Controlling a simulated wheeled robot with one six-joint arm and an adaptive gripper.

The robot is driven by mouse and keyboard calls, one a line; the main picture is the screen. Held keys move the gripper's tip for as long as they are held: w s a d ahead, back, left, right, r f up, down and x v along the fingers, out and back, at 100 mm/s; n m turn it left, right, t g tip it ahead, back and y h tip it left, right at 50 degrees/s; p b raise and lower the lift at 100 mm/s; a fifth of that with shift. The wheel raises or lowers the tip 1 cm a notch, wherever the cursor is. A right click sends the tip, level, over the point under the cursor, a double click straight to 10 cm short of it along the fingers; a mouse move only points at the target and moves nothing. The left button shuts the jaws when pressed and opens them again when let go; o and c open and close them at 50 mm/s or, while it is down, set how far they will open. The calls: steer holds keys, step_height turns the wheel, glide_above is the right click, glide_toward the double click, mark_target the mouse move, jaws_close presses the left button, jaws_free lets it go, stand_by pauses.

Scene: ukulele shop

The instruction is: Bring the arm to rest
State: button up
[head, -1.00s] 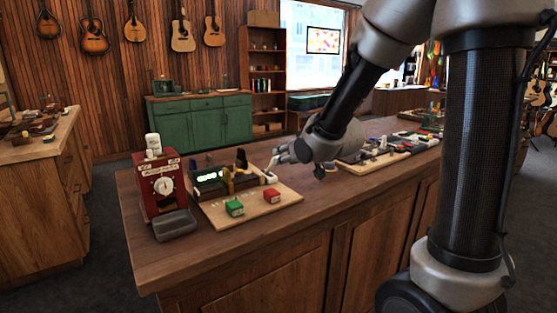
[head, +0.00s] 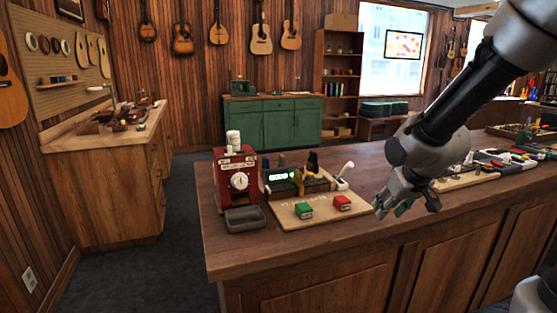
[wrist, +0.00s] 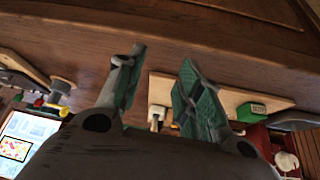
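My gripper (head: 400,212) hangs at the counter's front edge, right of the board with the green and red blocks, its fingers pointing down. In the wrist view my gripper (wrist: 163,58) has its two green-padded fingers spread apart, with nothing between them. My forearm slants down from the upper right in the head view. The wooden counter (head: 380,160) lies beside and behind the gripper. No contact between gripper and counter can be made out.
A red dial machine (head: 237,178) stands left. Another board with tools (head: 470,175) lies right. Dark floor is free at left.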

steer(key=s+d+r, duration=0.2)
steer(key=s+r, duration=0.1)
steer(key=s, duration=0.3)
steer(key=s+d+r+m+g, duration=0.1)
steer(key=s+d+r, duration=0.1)
steer(key=s+r, duration=0.2)
steer(key=s+d+r, duration=0.2)
steer(key=s+r, duration=0.1)
steer(key=s, duration=0.7)
steer(key=shift+d+r+m+g+h, duration=0.2)
steer(key=shift+r+m+g+h, duration=0.1)
steer(key=shift+m+h, duration=0.1)
